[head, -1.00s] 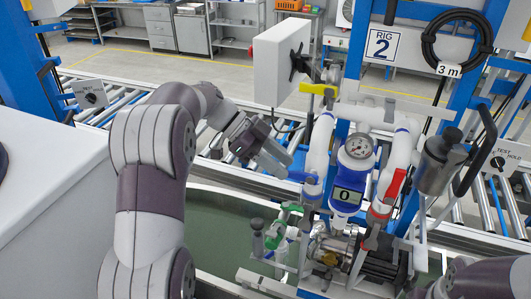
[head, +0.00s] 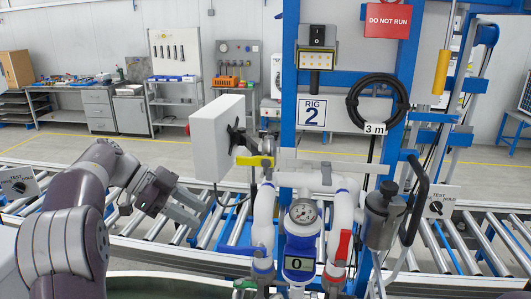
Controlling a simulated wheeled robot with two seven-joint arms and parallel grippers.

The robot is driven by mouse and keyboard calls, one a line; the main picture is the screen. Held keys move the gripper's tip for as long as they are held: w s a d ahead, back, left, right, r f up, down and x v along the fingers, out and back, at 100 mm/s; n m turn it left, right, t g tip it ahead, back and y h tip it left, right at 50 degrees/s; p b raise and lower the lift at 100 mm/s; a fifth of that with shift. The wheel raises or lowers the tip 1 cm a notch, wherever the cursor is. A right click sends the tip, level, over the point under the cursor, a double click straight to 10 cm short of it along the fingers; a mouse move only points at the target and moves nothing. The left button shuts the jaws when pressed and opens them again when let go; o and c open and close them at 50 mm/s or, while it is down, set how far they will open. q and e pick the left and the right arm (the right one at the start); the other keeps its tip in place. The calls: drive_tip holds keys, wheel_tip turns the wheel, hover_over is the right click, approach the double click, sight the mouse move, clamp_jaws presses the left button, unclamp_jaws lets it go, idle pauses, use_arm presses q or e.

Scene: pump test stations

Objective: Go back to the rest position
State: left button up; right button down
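My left gripper (head: 190,207) is in the left middle of the head view, over the roller conveyor and left of the pump rig. Its two pale fingers look apart, with nothing between them. The rig carries a round gauge (head: 303,211), a blue counter reading 0 (head: 299,264), a yellow valve handle (head: 254,161) and a red valve handle (head: 343,246). The gripper is apart from all of these. My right gripper is out of view.
A white box (head: 214,137) juts out from the rig close to the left gripper's right. The roller conveyor (head: 130,238) runs across behind. A black hose coil (head: 378,103) and a red DO NOT RUN sign (head: 388,20) hang on the blue frame. Workbenches stand far back.

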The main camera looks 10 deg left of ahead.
use_arm(q)
drive_tip(key=w+a+n+t+y, duration=0.15)
drive_tip(key=w+n+t, duration=0.25)
drive_tip(key=w+t, duration=0.65)
drive_tip(key=s+a+f+n+y+b, duration=0.1)
drive_tip(key=a+f+n+y+b, duration=0.2)
drive_tip(key=a+f+n+y, duration=0.55)
drive_tip(key=s+d+f+n+g+y+b, duration=0.1)
drive_tip(key=s+d+f+n+g, duration=0.15)
drive_tip(key=s+f, duration=0.45)
drive_tip(key=s+d+f+n+g+y+b, duration=0.1)
drive_tip(key=s+d+f+n+g, duration=0.15)
drive_tip(key=s+f, duration=0.4)
drive_tip(key=s+d+f+g+b, duration=0.1)
drive_tip(key=s+d+f+g, duration=0.1)
drive_tip(key=s, duration=0.3)
drive_tip(key=s+d+f+g+h+b, duration=0.1)
drive_tip(key=s+d+f, duration=0.2)
drive_tip(key=s+d, duration=0.2)
drive_tip(key=s+d+f+g+b, duration=0.2)
drive_tip(key=s+d+f, duration=0.1)
drive_tip(key=s, duration=0.4)
drive_tip(key=shift+d+f+n+g+h, duration=0.2)
drive_tip(key=shift+f+n+g+h, duration=0.15)
drive_tip(key=shift+h, duration=0.05)
